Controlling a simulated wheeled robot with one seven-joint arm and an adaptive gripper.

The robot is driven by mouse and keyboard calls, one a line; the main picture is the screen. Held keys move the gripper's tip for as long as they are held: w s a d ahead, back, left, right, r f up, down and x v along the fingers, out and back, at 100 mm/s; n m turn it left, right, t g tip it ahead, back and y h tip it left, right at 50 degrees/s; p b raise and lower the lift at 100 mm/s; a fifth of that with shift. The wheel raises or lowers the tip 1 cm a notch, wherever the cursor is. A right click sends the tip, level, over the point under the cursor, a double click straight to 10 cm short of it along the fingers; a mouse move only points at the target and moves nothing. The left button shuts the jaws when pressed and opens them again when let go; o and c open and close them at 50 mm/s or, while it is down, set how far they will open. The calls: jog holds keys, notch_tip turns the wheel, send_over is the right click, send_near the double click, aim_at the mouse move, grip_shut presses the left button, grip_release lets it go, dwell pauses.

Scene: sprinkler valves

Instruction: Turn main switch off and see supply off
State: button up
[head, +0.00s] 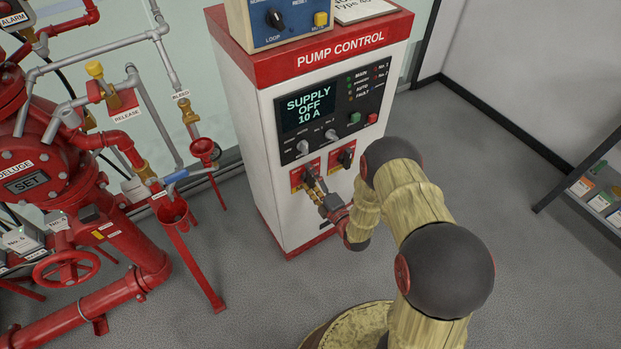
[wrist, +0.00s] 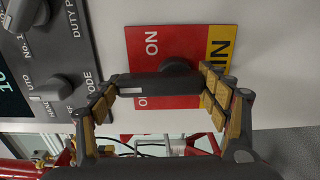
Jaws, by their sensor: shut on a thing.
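The pump control cabinet (head: 345,110) is white with a red top band, and its screen (head: 308,108) reads "SUPPLY OFF 10 A". In the wrist view, the main switch handle (wrist: 160,86) is a dark bar with a white mark at its left end. It sits on a red plate (wrist: 145,45) with "ON" at the top; a lower word is mostly hidden. A yellow label (wrist: 220,45) shows "IN", the rest covered. My gripper (wrist: 160,92) is shut on the handle, one finger at each end. In the head view, my gripper (head: 313,183) is at the lower left switch.
A second dark switch (head: 346,158) on a red plate is just right of my gripper. Small knobs (head: 331,135) sit above. Red deluge piping (head: 110,240) stands left of the cabinet. A shelf (head: 595,185) stands far right. Grey floor between is clear.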

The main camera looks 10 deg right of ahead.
jog(key=o, duration=1.6)
jog(key=shift+o, duration=0.4)
jog(key=shift+s, duration=0.1)
jog(key=v, duration=1.1)
jog(key=shift+s, duration=0.35)
jog(key=shift+d, duration=0.1)
